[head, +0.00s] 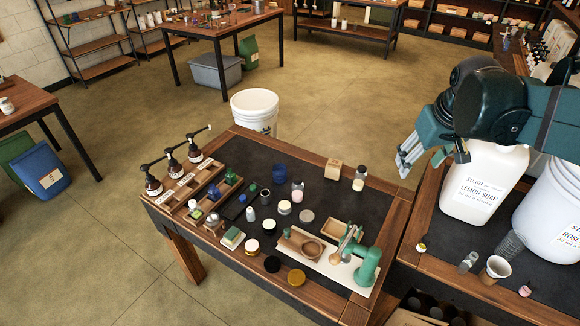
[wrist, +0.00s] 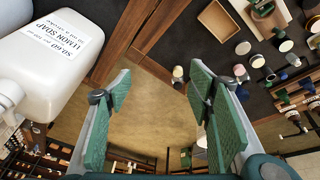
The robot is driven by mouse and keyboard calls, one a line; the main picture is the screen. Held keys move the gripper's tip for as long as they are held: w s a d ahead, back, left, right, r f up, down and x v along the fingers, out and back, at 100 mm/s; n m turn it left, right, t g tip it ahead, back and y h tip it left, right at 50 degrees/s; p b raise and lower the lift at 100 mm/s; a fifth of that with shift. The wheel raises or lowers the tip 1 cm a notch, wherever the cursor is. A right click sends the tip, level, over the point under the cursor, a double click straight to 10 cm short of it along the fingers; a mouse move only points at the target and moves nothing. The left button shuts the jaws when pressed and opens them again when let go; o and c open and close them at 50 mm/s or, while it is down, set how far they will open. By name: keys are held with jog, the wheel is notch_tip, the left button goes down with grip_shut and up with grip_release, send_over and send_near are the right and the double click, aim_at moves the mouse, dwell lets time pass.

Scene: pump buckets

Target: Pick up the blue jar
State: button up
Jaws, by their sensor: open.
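A dark blue jar (head: 280,170) stands on the dark inset top of the wooden table, toward its far side in the head view. A second small dark blue item (head: 213,193) sits in or beside the wooden rack at the left. In the wrist view a small dark blue shape (wrist: 242,93) near the right finger may be the jar, but I cannot tell for sure. My gripper (head: 408,160) is open and empty, raised right of the table. In the wrist view its green-padded fingers (wrist: 158,72) are spread over bare floor, well apart from the jar.
A clear jar (head: 298,191), a wooden block (head: 333,170) and a shaker-like jar (head: 359,180) stand near the blue jar. Pump bottles (head: 172,163) line the left edge. A green press (head: 368,265) is at the front right. A large soap jug (head: 484,185) stands below my arm.

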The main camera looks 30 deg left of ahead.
jog(key=w+a+f+n+g+p, duration=0.15)
jog(key=w+a, duration=0.35)
jog(key=a, duration=0.6)
jog(key=n+g+h+p, duration=0.1)
jog(key=n+g+p, duration=0.1)
jog(key=n+p, duration=0.45)
send_over(280, 173)
jog(key=w+a+b, duration=0.2)
notch_tip(280, 173, down, 21)
jog(key=n, duration=0.1)
jog(key=shift+w+d+f, duration=0.1)
jog(key=shift+f, duration=0.1)
jog(key=shift+f, duration=1.3)
